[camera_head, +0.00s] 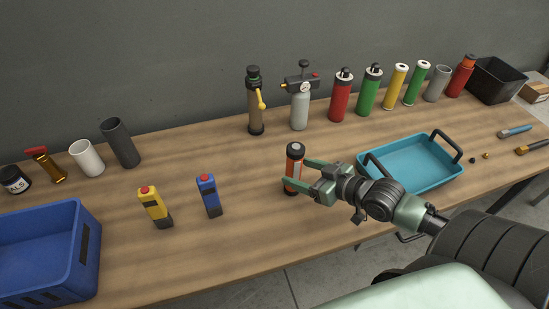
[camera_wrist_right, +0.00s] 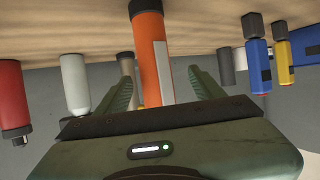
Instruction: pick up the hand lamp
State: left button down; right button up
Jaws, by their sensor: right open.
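An orange cylinder with black ends and a pale strip, which looks like the hand lamp (camera_head: 294,168), stands upright near the middle of the wooden table. My right gripper (camera_head: 297,175) reaches in from the right, with its green fingers open on either side of it. In the right wrist view the lamp (camera_wrist_right: 152,60) stands between the two fingers (camera_wrist_right: 163,85), with a visible gap on each side. The gripper does not hold it. My left gripper is not in view.
A teal tray (camera_head: 366,172) lies close right of my right gripper. Blue (camera_head: 209,195) and yellow (camera_head: 154,207) handheld devices stand to the left, beyond them a blue crate (camera_head: 90,245). Several bottles and cylinders, including a red one (camera_head: 340,97), line the back.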

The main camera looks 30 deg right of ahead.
aim_at(287, 168)
jog(key=shift+w, duration=0.35)
jog(key=shift+w+f, duration=0.4)
jog(key=shift+w, duration=0.05)
jog(key=p+x, duration=0.1)
jog(key=x, duration=0.2)
jog(key=shift+d+f, duration=0.1)
jog(key=shift+f, duration=0.05)
jog(key=shift+w+f, duration=0.45)
jog(key=shift+w, duration=0.2)
jog(key=shift+w+a, duration=0.1)
jog(key=shift+a, duration=0.15)
jog(key=c, duration=1.4)
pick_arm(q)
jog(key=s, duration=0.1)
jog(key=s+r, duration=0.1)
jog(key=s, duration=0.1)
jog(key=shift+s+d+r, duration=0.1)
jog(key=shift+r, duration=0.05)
pick_arm(e)
grip_shut()
